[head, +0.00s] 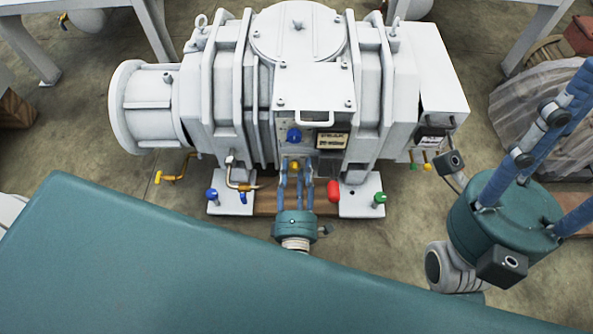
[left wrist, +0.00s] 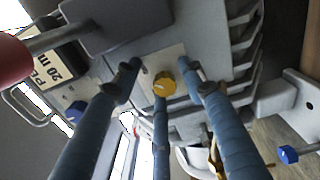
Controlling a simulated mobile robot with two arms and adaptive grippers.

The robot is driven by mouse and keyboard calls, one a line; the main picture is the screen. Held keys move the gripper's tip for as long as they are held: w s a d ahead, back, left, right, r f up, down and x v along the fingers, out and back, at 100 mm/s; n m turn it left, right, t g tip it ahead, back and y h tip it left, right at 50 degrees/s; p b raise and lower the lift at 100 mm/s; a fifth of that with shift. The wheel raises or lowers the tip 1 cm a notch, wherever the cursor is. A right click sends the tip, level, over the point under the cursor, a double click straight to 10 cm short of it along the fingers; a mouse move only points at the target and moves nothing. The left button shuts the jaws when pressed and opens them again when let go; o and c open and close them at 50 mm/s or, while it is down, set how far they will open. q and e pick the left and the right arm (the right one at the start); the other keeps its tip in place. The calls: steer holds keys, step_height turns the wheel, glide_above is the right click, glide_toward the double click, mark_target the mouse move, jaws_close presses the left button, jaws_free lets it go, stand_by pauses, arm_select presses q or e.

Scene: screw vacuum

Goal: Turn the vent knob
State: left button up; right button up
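The yellow knob (head: 295,163) is on the front of the grey vacuum pump (head: 215,85), low in the middle below a blue knob (head: 294,135). In the left wrist view the yellow knob (left wrist: 165,83) has a pale mark on its face. My left gripper (head: 296,173) reaches up to it, with its blue fingers spread around the knob. In the left wrist view the fingers (left wrist: 162,75) look open, with gaps beside the knob; contact by the lower finger is unclear. My right gripper (head: 560,140) is at the right, away from the pump, fingers spread and empty.
A red handle (head: 333,191) stands close right of my left gripper. A bent pipe with a brass end (head: 240,182) is close on its left. Blue (head: 211,195) and green (head: 380,198) knobs sit on the pump's feet. A wrapped load (head: 535,110) stands at the right.

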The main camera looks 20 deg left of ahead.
arm_select(q)
steer(key=shift+s+a+f, duration=0.1)
steer(key=shift+s, duration=0.05)
steer(key=shift+s, duration=0.3)
steer(key=v, duration=1.1)
